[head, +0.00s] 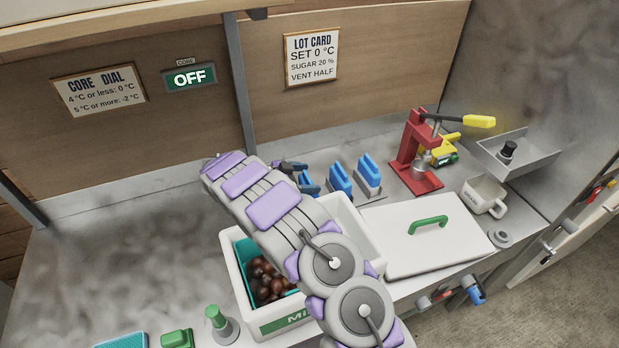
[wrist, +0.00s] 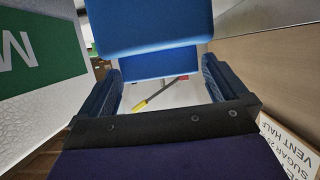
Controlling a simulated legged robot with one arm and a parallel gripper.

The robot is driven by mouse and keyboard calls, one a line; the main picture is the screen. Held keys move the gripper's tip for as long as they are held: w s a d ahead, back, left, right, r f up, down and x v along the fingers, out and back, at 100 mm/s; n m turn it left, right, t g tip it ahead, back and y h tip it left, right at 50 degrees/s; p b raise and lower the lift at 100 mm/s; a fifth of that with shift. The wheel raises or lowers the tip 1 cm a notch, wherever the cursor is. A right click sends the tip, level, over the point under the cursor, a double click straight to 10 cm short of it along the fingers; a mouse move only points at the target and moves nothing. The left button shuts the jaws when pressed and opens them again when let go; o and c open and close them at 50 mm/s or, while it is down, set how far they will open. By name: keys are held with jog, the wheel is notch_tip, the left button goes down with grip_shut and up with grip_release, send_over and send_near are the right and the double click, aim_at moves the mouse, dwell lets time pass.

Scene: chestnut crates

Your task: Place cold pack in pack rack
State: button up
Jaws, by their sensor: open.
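Several blue cold packs stand in a row at the back of the counter in the head view: a right one (head: 370,168), a middle one (head: 341,177) and a left one (head: 309,184) partly hidden by my arm and the crate. A grey rack base (head: 369,190) shows under the right pack. My gripper (head: 292,167) is open beside the left pack, mostly hidden by my arm in the head view. In the wrist view my open gripper (wrist: 160,74) has a blue pack (wrist: 155,35) just ahead of its fingertips. I cannot tell whether they touch.
A white crate (head: 240,285) with chestnuts stands below my arm. A white lid (head: 450,245) with a green handle lies right. A red press (head: 408,155), a yellow tool (head: 440,150) and a mug (head: 484,195) stand farther right. The left counter is mostly clear.

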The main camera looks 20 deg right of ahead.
jog(key=p+v, duration=0.1)
jog(key=v, duration=1)
jog(key=s+d+r+n+g+y, duration=0.25)
jog(key=s+d+r, duration=0.25)
jog(key=s+r, duration=0.45)
jog(key=s+d+r+n+g+y, duration=0.1)
jog(key=s+d+r+n+y, duration=0.35)
jog(key=s, duration=0.75)
jog(key=s+a+n+t+y, duration=0.1)
jog(key=s+a+n+y, duration=0.2)
jog(key=s, duration=1)
jog(key=s+a+n+y, duration=0.3)
jog(key=s+a+n, duration=0.5)
jog(key=s, duration=0.5)
jog(key=shift+s+f+t+y, duration=0.2)
jog(key=shift+t+y, duration=0.1)
jog(key=shift+t, duration=0.05)
